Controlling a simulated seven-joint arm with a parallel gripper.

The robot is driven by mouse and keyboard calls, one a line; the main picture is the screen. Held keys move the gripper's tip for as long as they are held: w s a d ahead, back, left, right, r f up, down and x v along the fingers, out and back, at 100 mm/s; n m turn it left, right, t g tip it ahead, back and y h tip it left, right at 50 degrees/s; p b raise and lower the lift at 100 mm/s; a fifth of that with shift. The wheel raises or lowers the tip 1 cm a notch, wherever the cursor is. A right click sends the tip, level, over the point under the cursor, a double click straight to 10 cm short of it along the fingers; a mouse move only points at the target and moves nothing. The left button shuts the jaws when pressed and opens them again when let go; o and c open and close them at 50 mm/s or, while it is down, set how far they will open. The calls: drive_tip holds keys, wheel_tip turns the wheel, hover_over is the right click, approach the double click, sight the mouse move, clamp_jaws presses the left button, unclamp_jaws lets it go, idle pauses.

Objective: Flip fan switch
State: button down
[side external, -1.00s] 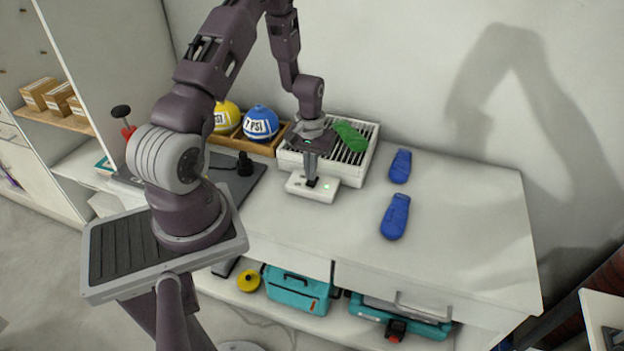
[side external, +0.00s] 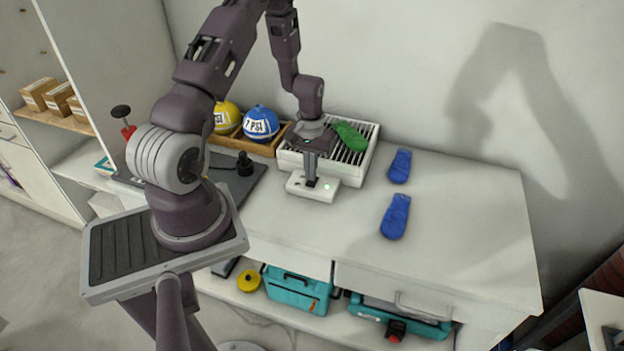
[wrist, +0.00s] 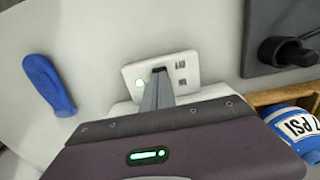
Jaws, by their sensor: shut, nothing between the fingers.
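The fan switch is on a small white panel (side external: 300,187) at the front of a white slatted fan box (side external: 354,171) on the counter. A green light glows on the panel's right side in the side view. My gripper (side external: 311,184) points down with its shut fingertips at the panel, with nothing between them. In the wrist view, the fingertips (wrist: 159,71) overlap the panel (wrist: 192,62) and hide its middle, so I cannot tell the switch's position or whether they touch it. The green light and small dark markings show on either side.
A green mitt-like item (side external: 350,136) lies on the fan box. Two blue ones (side external: 395,217) lie to the right. A wooden tray holds yellow and blue balls (side external: 261,122) to the left. A dark board with a black knob (side external: 244,164) is nearby.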

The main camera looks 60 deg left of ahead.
sight(311, 183)
drive_tip(key=shift+f, duration=0.9)
idle(0.3)
drive_tip(key=shift+r, duration=3.5)
